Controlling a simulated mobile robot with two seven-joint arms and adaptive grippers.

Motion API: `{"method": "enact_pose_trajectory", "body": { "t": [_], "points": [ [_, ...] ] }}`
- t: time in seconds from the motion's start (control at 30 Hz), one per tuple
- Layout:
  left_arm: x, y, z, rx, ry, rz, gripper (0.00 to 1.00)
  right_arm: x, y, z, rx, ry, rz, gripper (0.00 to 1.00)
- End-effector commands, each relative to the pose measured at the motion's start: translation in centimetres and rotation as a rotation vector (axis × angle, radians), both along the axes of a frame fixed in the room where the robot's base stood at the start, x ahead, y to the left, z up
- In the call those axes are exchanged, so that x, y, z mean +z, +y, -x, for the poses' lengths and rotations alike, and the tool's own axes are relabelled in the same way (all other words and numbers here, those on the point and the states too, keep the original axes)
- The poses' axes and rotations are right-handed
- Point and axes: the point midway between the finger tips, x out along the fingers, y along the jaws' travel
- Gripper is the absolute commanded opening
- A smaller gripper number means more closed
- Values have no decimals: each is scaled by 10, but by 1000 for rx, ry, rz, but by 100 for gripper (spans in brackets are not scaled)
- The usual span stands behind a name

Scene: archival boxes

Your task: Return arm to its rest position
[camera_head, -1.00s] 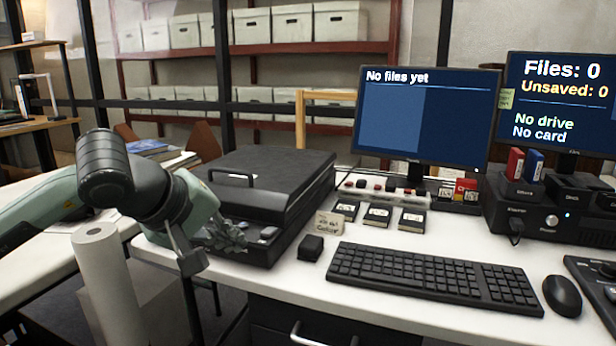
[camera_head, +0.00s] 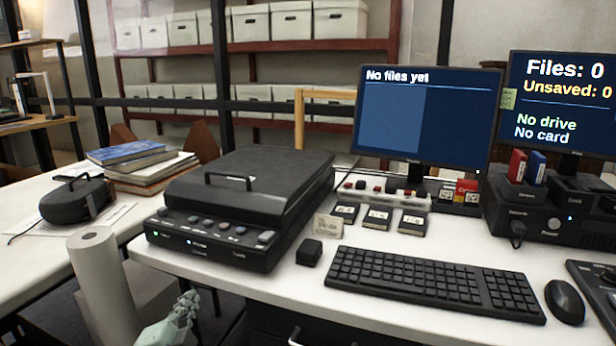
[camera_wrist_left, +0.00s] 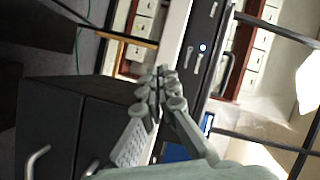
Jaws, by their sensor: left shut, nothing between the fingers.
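My left gripper (camera_head: 186,306) shows at the bottom of the head view, below the desk's front edge and to the left of the drawer unit. In the left wrist view its fingers (camera_wrist_left: 161,72) are together with nothing between them. The rest of the left arm is mostly out of the head view. My right gripper is in neither view.
A black scanner (camera_head: 240,205) sits on the desk's left end, with the drawer unit (camera_wrist_left: 75,115) below. A white paper roll (camera_head: 100,275) stands to the gripper's left. A keyboard (camera_head: 430,283) and two monitors (camera_head: 425,115) stand to the right.

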Motion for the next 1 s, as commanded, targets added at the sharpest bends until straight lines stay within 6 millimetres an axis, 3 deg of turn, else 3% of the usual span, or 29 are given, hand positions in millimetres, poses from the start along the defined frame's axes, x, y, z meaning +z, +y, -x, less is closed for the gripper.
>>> {"method": "enact_pose_trajectory", "body": {
  "t": [0.03,0.2,0.3,0.4,0.5,0.63,0.77,1.0],
  "points": [
    [-37,12,15,59,102,86,0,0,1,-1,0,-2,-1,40],
    [-146,40,82,269,418,344,0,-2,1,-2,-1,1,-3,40],
    [-200,47,134,396,593,475,0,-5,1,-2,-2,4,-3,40],
    [-241,48,186,512,746,582,0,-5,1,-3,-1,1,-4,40],
    [-267,45,229,605,864,657,0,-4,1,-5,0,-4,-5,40],
    [-284,41,263,678,953,713,0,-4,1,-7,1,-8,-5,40],
    [-289,40,274,702,982,729,0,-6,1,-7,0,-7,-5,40],
    [-289,40,273,701,980,728,0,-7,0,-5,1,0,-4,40]
  ]
}}
